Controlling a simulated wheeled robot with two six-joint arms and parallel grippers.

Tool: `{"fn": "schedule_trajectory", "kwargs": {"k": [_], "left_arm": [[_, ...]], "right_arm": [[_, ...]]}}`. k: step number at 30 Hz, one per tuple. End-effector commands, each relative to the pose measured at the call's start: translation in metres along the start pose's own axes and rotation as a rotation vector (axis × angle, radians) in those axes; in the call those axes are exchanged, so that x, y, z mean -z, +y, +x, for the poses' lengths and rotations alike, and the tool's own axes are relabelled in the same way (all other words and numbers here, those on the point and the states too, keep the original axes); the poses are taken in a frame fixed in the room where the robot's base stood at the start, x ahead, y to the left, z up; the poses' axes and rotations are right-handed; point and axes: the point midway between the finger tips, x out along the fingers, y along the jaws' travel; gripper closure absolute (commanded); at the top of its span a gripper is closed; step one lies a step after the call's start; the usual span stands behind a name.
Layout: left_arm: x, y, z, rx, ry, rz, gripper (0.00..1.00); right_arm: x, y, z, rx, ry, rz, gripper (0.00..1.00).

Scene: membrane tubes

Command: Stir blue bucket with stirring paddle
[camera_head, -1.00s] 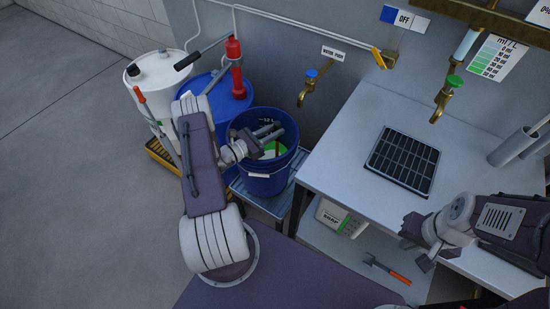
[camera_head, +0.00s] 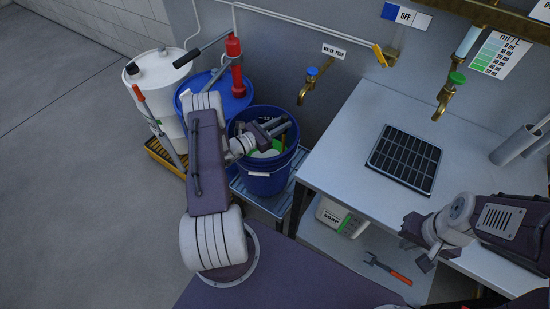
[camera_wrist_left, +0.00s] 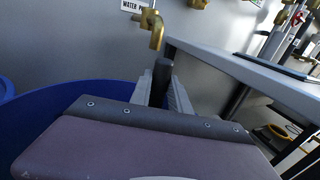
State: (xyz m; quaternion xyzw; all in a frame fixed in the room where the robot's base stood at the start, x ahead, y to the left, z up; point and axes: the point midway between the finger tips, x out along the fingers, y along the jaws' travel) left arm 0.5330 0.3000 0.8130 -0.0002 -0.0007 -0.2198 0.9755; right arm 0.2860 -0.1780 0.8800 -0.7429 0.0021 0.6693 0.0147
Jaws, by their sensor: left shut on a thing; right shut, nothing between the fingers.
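The blue bucket (camera_head: 268,185) stands upright on a blue slatted stand beside the table. Its wide blue rim also shows in the left wrist view (camera_wrist_left: 30,115). My left gripper (camera_head: 280,131) is over the bucket's mouth and shut on the stirring paddle. The paddle's dark handle end (camera_wrist_left: 161,78) stands up between the fingers in the left wrist view. The paddle's lower part is mostly hidden by the gripper and bucket; something green and white shows inside the bucket. My right gripper (camera_head: 414,252) is shut and empty near the table's front edge, away from the bucket.
A blue drum (camera_head: 222,95) with a red hand pump and a white drum (camera_head: 165,80) stand behind and left of the bucket. A brass tap (camera_head: 306,88) is on the wall above it. The table (camera_head: 345,135) with a black grid borders the bucket's right side.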

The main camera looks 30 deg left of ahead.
Motion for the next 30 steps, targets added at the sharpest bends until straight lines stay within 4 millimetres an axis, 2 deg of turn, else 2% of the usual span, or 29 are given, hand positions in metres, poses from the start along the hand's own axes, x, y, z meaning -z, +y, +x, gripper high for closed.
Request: {"fn": "schedule_trajectory", "kwargs": {"k": [3, 8, 17, 24, 30], "left_arm": [[0.004, 0.009, 0.010, 0.001, -0.002, 0.005, 1.00], [0.002, 0.016, 0.018, 0.001, -0.001, 0.002, 1.00], [0.001, 0.018, 0.018, 0.000, -0.001, 0.001, 1.00], [0.005, 0.042, 0.019, 0.000, -0.002, 0.003, 1.00], [0.001, 0.048, 0.019, 0.000, -0.001, 0.000, 1.00]], "right_arm": [[-0.001, 0.000, 0.014, 0.000, 0.000, 0.000, 1.00], [-0.002, 0.000, 0.018, 0.000, 0.000, 0.000, 1.00], [-0.002, 0.000, 0.018, 0.000, 0.000, 0.000, 1.00], [-0.004, 0.001, 0.039, 0.000, 0.000, 0.000, 1.00], [-0.004, 0.001, 0.039, 0.000, 0.000, 0.000, 1.00]]}}
